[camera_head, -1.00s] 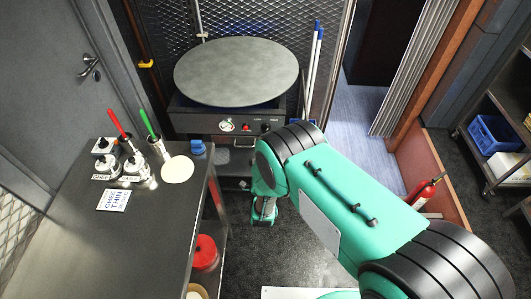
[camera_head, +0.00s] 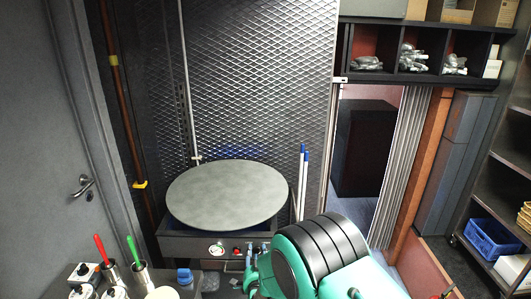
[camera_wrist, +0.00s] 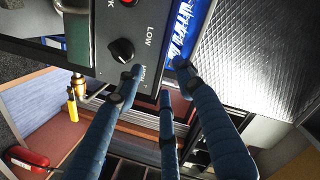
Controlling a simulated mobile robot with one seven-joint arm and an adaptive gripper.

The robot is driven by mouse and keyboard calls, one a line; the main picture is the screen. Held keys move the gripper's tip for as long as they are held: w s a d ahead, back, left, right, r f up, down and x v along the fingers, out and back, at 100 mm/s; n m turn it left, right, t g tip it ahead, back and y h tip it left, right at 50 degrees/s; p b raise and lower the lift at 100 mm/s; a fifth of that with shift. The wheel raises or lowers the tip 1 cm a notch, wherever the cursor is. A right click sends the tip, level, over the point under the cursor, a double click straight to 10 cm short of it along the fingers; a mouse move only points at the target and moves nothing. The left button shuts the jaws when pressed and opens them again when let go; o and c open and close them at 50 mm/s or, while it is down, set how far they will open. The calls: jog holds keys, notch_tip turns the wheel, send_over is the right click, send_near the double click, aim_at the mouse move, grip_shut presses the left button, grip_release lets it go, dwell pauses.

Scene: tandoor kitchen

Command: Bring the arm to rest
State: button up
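My arm, green with dark bands, comes in from the bottom of the head view. My gripper (camera_head: 256,250) shows partly there, its blue fingers just in front of the griddle's control panel (camera_head: 199,246). In the wrist view my gripper (camera_wrist: 160,75) has its blue fingers spread apart with nothing between them. Beyond the fingertips is the panel with a black knob (camera_wrist: 122,51) marked LOW and HIGH. Whether a fingertip touches the panel I cannot tell.
The round grey griddle plate (camera_head: 228,195) sits above the panel. Red-handled (camera_head: 101,248) and green-handled (camera_head: 133,248) tools stand in containers at lower left. A doorway is at right, near a blue crate (camera_head: 490,238). The wrist view shows a yellow valve handle (camera_wrist: 72,108).

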jog(key=d+r+n+g+y, duration=0.1)
jog(key=d+r+n+g, duration=0.2)
jog(key=r, duration=1.4)
jog(key=s+d+r+g, duration=0.2)
jog(key=s+d+r, duration=0.5)
jog(key=s+r, duration=0.3)
jog(key=s+d+r+n+g, duration=0.1)
jog(key=s+d, duration=0.3)
jog(key=s, duration=0.7)
jog(key=s+d+r+n+g+h, duration=0.1)
jog(key=s+d+r, duration=0.3)
jog(key=s, duration=0.8)
jog(key=s+d+r+n+g, duration=0.1)
jog(key=s+d+r+g, duration=0.2)
jog(key=s, duration=0.9)
jog(key=d, duration=0.3)
jog(key=shift+s+d+h, duration=0.15)
jog(key=shift+d+h, duration=0.1)
jog(key=shift+h, duration=0.15)
